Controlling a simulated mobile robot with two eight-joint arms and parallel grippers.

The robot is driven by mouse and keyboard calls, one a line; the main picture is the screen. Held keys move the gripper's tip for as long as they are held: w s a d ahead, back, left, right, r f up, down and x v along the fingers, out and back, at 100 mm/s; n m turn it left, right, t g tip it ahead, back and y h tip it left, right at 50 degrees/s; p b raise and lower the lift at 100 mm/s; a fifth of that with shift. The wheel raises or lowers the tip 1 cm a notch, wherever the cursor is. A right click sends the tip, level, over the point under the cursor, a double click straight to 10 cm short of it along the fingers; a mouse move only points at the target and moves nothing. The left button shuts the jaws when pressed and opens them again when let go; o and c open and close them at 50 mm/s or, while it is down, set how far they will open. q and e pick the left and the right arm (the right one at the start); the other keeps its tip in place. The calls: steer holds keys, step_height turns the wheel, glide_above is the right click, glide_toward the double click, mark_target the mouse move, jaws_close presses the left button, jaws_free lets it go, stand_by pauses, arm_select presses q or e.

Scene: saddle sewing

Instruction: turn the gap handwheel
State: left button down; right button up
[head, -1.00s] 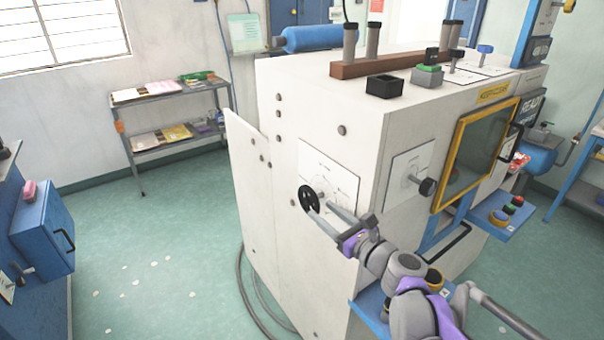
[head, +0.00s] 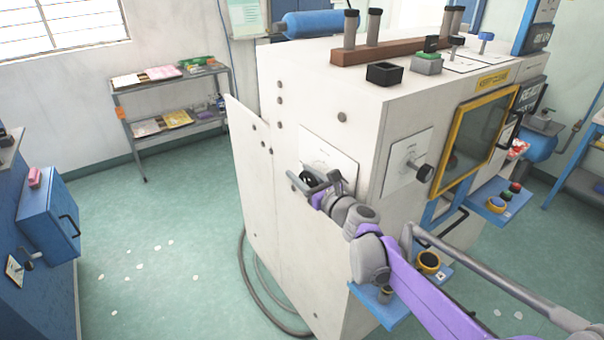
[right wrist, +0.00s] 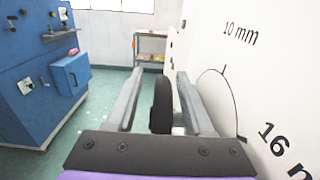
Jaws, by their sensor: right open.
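The black gap handwheel (head: 307,177) is on the side face of the white machine, in front of a white dial plate (head: 335,156). My right gripper largely hides it in the head view. In the right wrist view the handwheel (right wrist: 161,105) shows edge-on between the two grey fingers, closer to the right finger. My right gripper (right wrist: 160,73) is open, with its fingers either side of the wheel rim and a visible gap on the left. It also shows in the head view (head: 304,181). My left gripper is not in view.
The machine's side panel, marked "10 mm" (right wrist: 240,33), is close on the right of the gripper. A second black knob (head: 424,173) is on the adjoining face. A blue cabinet (head: 45,215) stands at left and a shelf (head: 175,108) behind.

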steer(key=shift+c, duration=0.2)
jaws_close()
